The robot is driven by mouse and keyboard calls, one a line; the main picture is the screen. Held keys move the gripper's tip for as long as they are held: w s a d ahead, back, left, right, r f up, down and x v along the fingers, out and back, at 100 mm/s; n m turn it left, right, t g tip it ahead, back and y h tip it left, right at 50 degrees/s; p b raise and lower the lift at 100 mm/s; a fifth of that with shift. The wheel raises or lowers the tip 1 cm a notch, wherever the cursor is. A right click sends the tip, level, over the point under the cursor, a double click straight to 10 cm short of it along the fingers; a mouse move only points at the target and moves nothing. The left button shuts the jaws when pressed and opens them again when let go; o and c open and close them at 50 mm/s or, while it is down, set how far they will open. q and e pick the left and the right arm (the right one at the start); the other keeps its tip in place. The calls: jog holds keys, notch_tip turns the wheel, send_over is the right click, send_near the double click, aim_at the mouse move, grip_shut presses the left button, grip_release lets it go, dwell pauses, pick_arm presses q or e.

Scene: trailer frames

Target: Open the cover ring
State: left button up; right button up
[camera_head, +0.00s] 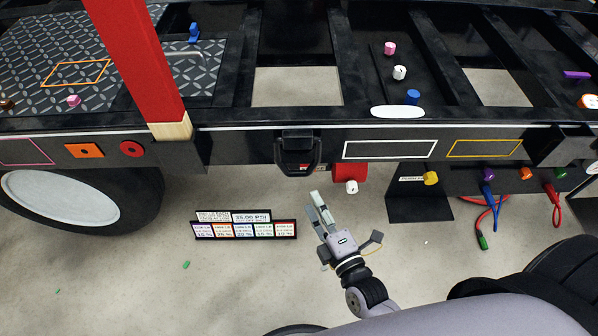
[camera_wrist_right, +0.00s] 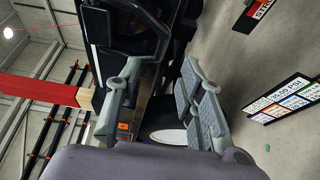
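No part is clearly marked as the cover ring. A black housing with a rounded lower rim (camera_head: 298,152) hangs at the middle of the trailer's side rail; I cannot tell whether it is the cover ring or whether it is open. A dark bracket-like part shows at the top of the right wrist view (camera_wrist_right: 138,35). My right gripper (camera_head: 319,207) is below the housing, apart from it in the picture. In the wrist view its fingers (camera_wrist_right: 157,85) are spread with nothing between them. My left gripper is not in view.
A red cylinder (camera_head: 350,172) with a white knob (camera_head: 352,187) is just right of the housing. A red post (camera_head: 138,60) stands at left. A label board (camera_head: 245,229) is on the floor side. Coloured connectors and hoses (camera_head: 488,195) hang at right.

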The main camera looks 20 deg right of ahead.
aim_at(299, 171)
jog(key=w, duration=0.7)
jog(key=w+a, duration=0.1)
jog(key=w, duration=0.2)
jog(key=shift+w+a+f, duration=0.1)
jog(key=shift+w, duration=0.3)
jog(key=shift+c, duration=0.5)
grip_shut()
